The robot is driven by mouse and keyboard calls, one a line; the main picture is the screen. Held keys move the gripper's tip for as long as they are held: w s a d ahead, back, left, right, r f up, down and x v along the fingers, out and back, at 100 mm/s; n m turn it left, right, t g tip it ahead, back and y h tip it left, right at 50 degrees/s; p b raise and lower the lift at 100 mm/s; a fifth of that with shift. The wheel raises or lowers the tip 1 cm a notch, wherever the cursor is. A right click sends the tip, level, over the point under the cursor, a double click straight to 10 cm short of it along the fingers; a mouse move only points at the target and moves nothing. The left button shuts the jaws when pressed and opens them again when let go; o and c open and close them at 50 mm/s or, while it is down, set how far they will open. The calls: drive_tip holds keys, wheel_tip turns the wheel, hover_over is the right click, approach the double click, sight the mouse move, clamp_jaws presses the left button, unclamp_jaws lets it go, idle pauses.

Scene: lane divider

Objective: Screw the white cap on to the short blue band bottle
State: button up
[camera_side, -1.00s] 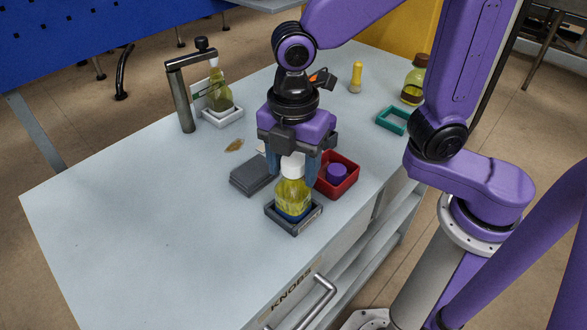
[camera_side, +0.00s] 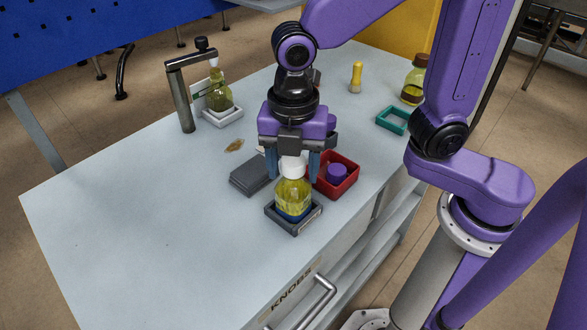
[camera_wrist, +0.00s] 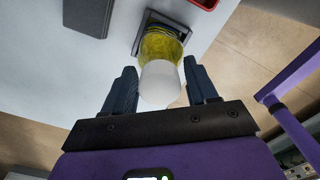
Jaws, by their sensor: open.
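The short blue band bottle (camera_side: 293,195) stands upright in a dark grey square holder (camera_side: 311,220) and has yellow-green contents. The white cap (camera_side: 293,167) sits on top of the bottle's neck; I cannot tell how tightly. My gripper (camera_side: 294,170) points down over the bottle, with one finger on each side of the cap. In the wrist view my gripper (camera_wrist: 160,90) is open, with gaps between the fingers and the white cap (camera_wrist: 160,84). The bottle (camera_wrist: 162,46) shows beyond the cap, in its holder.
A red tray (camera_side: 349,187) with a purple cap (camera_side: 337,173) stands close at right. A dark grey block (camera_side: 250,175) lies at left. A stand (camera_side: 181,100) and another bottle (camera_side: 219,95) are at back left. The table's front left is clear.

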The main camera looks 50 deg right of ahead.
drive_tip(key=shift+n, duration=0.8)
drive_tip(key=shift+n, duration=0.9)
drive_tip(key=shift+n, duration=0.8)
drive_tip(key=c, duration=0.7)
drive_tip(key=shift+o, duration=0.2)
drive_tip(key=shift+m, duration=0.8)
